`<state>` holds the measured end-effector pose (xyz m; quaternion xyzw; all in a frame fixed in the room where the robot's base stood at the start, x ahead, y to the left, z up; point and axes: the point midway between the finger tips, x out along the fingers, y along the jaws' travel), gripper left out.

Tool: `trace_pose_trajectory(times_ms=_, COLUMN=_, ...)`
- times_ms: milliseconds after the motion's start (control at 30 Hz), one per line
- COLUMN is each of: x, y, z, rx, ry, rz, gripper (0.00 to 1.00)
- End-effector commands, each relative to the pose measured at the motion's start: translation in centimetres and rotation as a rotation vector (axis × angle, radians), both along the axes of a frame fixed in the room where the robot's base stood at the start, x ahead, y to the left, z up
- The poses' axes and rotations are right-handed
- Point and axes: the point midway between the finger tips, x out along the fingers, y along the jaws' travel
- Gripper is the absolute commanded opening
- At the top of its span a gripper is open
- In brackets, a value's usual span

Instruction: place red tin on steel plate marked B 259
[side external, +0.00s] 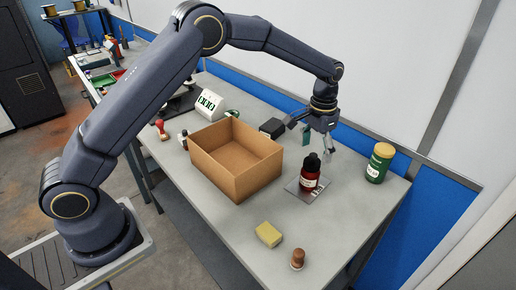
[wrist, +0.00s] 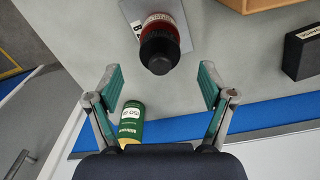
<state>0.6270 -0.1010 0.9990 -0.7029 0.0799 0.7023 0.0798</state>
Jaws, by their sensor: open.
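The red tin (side external: 308,184), with a black cap, stands upright on the small steel plate (side external: 292,187) to the right of the cardboard box. In the wrist view the red tin (wrist: 173,23) is seen from above, its black cap towards me, over the grey plate (wrist: 131,12). Part of a marking shows beside the tin, but most of it is covered. My gripper (side external: 323,145) is open and empty, above and behind the tin. In the wrist view its two fingers (wrist: 161,84) are wide apart, with the tin beyond their tips and not between them.
A green tin with a yellow lid (side external: 379,164) stands near the back right edge. An open cardboard box (side external: 228,178) stands left of the plate, with a black box (side external: 272,128) behind it. A yellow sponge (side external: 268,234) and a brown stopper (side external: 297,259) are in front.

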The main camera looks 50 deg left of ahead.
Motion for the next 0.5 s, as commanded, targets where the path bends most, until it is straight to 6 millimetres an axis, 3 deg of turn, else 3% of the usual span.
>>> trace_pose_trajectory(times_ms=100, x=0.0, y=0.0, z=2.4, rx=-0.001, ry=-0.003, rz=0.000, gripper=0.81)
trace_pose_trajectory(times_ms=367, x=-0.5, y=0.4, z=5.8, rx=-0.002, ry=-0.015, rz=0.006, gripper=0.81)
trace_pose_trajectory(times_ms=500, x=-3.3, y=2.1, z=10.7, rx=-0.011, ry=-0.078, rz=0.032, gripper=0.81)
